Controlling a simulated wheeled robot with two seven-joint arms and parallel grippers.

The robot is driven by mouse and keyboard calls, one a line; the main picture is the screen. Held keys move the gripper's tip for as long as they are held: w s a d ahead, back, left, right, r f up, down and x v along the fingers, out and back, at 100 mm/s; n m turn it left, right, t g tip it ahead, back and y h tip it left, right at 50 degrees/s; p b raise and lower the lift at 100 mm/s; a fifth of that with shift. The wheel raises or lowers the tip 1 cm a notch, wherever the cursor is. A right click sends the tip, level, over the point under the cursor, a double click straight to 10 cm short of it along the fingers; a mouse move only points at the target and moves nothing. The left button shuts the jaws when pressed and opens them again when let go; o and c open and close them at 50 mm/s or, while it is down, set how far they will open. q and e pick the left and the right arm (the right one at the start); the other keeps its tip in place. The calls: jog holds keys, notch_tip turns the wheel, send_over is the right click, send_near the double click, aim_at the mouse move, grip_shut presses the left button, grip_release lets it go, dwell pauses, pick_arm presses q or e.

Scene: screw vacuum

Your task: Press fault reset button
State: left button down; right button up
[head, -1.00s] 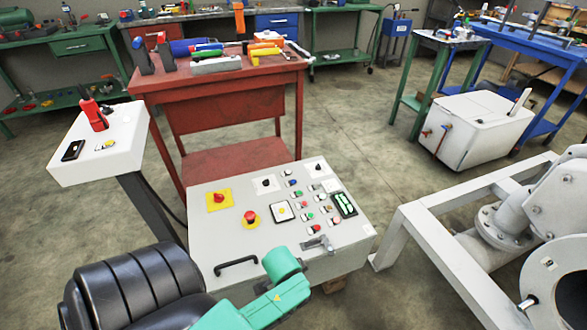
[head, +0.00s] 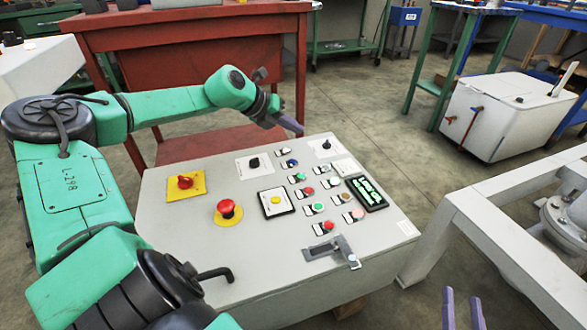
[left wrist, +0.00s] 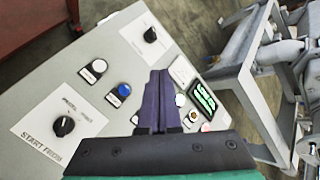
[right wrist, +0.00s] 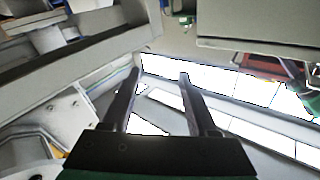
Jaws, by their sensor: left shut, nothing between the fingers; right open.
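The grey control panel (head: 190,235) carries several small buttons with labels too small to read, so I cannot tell which is the fault reset. A blue button (head: 291,163) sits near the panel's far edge and also shows in the left wrist view (left wrist: 125,90). Green buttons and red buttons lie nearer and to the right. My left gripper (head: 299,131) is shut and empty, above the panel's far edge; its fingers (left wrist: 158,78) hide some buttons in the left wrist view. My right gripper (head: 463,298) is open and empty, right of the panel.
Red emergency knobs (head: 229,208) on yellow plates, black selector knobs (head: 254,162), a lit display (head: 367,192) and a metal latch (head: 336,250) stand on the panel. A red table (head: 210,50) is behind it. A white frame (head: 480,220) stands to the right.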

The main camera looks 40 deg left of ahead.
pick_arm(q)
jog(key=shift+s+a+r, duration=0.4)
jog(key=shift+s+a, duration=0.05)
jog(key=shift+a, duration=0.1)
